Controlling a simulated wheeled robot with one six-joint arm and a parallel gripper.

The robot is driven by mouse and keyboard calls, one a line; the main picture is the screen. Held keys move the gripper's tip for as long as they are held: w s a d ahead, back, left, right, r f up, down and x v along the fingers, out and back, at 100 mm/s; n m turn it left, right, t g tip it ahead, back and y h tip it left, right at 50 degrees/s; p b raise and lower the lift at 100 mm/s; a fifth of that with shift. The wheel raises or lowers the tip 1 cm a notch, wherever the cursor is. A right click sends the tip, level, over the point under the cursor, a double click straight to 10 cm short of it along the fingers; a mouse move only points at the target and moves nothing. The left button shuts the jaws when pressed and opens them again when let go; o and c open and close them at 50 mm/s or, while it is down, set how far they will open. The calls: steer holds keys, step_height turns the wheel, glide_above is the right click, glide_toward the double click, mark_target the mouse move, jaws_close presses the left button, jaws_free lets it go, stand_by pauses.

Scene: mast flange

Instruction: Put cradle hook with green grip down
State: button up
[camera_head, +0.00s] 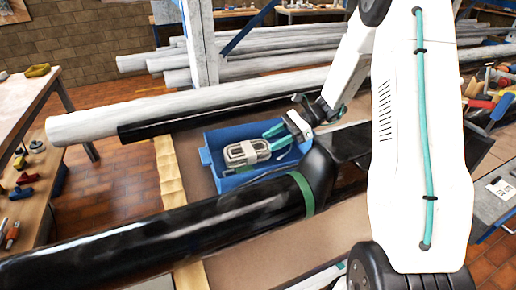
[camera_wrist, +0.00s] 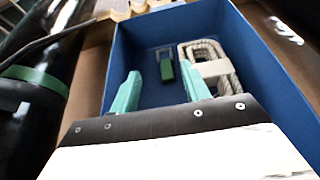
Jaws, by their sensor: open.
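The cradle hook with the green grip (camera_wrist: 167,69) lies in the blue bin, on its floor as far as the wrist view shows. In the head view my gripper (camera_head: 270,139) reaches into the blue bin (camera_head: 232,182) from the right.
A coiled pale rope (camera_wrist: 208,64) lies in the bin right beside the hook; it shows in the head view (camera_head: 246,152). A black pipe (camera_head: 165,235) with a green band runs in front of the bin. A long pale pole (camera_head: 190,106) lies behind it.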

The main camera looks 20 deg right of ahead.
steer(key=s+a+r+n+g+h, duration=0.2)
steer(key=s+a+r+n+h, duration=0.1)
steer(key=s+r+n, duration=0.3)
steer(key=s+a+r+n+g+h, duration=0.1)
steer(key=s+a+r+n+h, duration=0.2)
steer(key=s+r, duration=0.5)
steer(key=s+r+n+t+h, duration=0.3)
steer(key=s+n+h, duration=0.4)
steer(key=s, duration=1)
steer(key=shift+s+d+r+n, duration=0.25)
steer(key=shift+d+n, duration=0.1)
steer(key=shift+n, duration=1.05)
